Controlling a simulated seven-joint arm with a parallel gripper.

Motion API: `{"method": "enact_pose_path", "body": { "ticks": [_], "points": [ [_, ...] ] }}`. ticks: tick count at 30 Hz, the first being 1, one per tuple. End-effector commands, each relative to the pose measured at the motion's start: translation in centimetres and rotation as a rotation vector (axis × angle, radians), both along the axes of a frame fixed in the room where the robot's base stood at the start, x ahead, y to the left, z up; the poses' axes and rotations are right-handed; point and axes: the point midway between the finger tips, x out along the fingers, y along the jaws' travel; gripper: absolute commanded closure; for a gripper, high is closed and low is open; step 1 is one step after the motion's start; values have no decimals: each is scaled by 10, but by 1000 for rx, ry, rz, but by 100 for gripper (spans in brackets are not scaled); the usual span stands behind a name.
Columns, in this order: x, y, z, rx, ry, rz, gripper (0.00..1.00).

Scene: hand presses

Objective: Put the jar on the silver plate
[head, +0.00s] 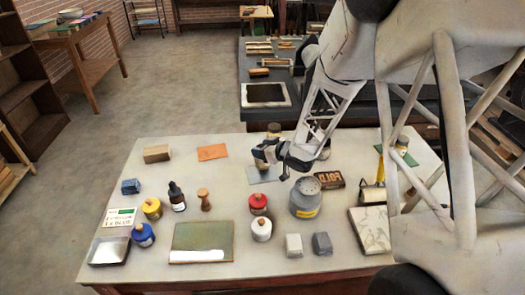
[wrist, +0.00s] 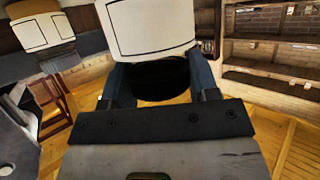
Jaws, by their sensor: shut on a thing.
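The jar (wrist: 152,28) shows large in the wrist view, with a white outlined label and a dark round part below it, between my two fingers. My gripper (wrist: 155,80) is shut on it. In the head view my gripper (head: 268,154) is over the back middle of the table, and the tan-topped jar (head: 273,128) shows just behind and above it. A flat grey-silver plate (head: 262,175) lies on the table below my gripper, partly hidden by it. The exact gap between jar and plate cannot be told.
A grey canister (head: 306,198), red-lidded pot (head: 259,203) and white pot (head: 261,230) stand in front. A dark FOLD block (head: 329,180) lies right of the plate, an orange card (head: 212,152) left. A second tan-topped jar (head: 402,143) stands behind my arm.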

Motion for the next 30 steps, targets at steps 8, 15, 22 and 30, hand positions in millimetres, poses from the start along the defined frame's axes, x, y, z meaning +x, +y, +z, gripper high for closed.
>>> {"method": "enact_pose_path", "body": {
  "ticks": [8, 15, 22, 30],
  "points": [
    [0, 0, -8, 1, -2, -1, 81],
    [0, 0, -10, 1, -1, 0, 81],
    [0, 0, -11, 1, -1, 0, 21],
    [0, 0, -11, 1, -1, 0, 20]
  ]
}}
